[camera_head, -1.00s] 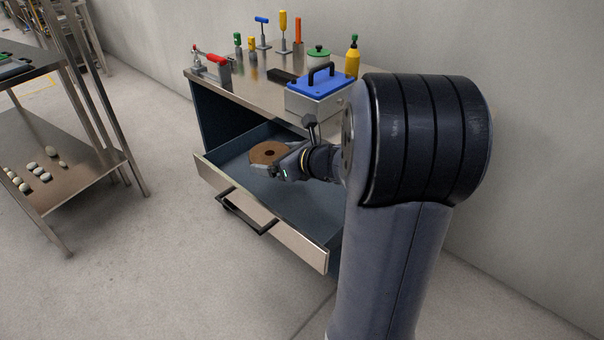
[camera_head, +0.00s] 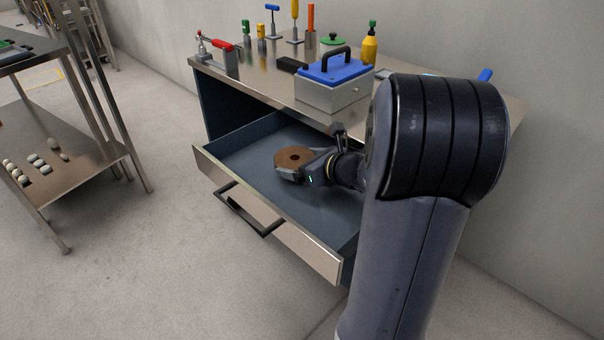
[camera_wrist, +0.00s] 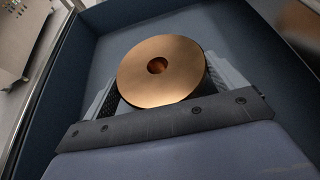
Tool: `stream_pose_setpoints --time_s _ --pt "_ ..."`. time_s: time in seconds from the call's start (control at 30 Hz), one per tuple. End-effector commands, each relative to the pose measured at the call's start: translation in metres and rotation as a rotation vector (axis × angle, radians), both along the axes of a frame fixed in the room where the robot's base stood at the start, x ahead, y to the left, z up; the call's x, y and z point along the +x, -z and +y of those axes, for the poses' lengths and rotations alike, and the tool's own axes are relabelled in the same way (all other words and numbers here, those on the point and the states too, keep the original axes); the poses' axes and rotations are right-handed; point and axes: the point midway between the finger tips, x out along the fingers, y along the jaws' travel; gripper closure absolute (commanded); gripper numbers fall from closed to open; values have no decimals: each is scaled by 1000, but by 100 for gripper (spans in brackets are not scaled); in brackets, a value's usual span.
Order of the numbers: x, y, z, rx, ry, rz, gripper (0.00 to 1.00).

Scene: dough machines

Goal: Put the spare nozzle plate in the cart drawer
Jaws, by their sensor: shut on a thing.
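The nozzle plate is a bronze disc (camera_head: 294,154) with a round hole in its middle. My gripper (camera_head: 289,168) is shut on it and holds it within the outline of the open cart drawer (camera_head: 237,157). In the wrist view the plate (camera_wrist: 187,62) sits between my two fingers, with the blue-grey drawer floor (camera_wrist: 120,35) behind it. I cannot tell whether the plate touches the floor. The drawer is pulled out, with a steel front and a dark bar handle (camera_head: 250,212). No other thing shows in the drawer.
The cart top (camera_head: 268,82) above the drawer holds a steel box with a blue lid (camera_head: 335,88), a red-handled clamp (camera_head: 218,55), a yellow bottle (camera_head: 370,45) and several tools. A steel rack (camera_head: 75,165) with pale dough pieces stands at the left.

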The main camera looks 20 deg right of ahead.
Motion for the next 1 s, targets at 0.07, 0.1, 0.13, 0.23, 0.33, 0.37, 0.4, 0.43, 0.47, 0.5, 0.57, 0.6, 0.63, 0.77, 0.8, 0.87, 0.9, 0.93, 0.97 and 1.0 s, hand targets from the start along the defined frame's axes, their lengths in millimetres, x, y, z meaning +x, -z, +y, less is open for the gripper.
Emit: stream_pose_setpoints --time_s 0.07,0.1,0.13,0.23,0.33,0.37,0.4,0.43,0.47,0.5,0.57,0.6,0.63,0.77,0.8,0.87,0.9,0.93,0.97,1.0 --pt "0 14 0 1 -1 -2 63" --pt "0 17 0 1 -1 -3 63" --pt "1 19 0 0 0 -4 63" --pt "0 22 0 0 0 -4 63" --pt "1 21 0 0 -1 -4 63" --pt "1 21 0 0 -1 -4 63" --pt "1 21 0 0 -1 -4 63" --pt "1 21 0 0 -1 -4 63" --pt "1 21 0 0 -1 -4 63" --pt "1 22 0 0 -1 -4 63" --pt "1 24 0 0 -1 -4 63" --pt "1 25 0 0 -1 -4 63" --pt "0 27 0 -1 0 0 8" --pt "0 26 0 -1 0 0 0" --pt "0 26 0 -1 0 0 0" --pt "0 26 0 -1 0 0 0" --pt "0 26 0 -1 0 0 0" --pt "0 26 0 -1 0 0 0" --pt "0 25 0 -1 0 0 0" --pt "0 24 0 -1 0 0 0"
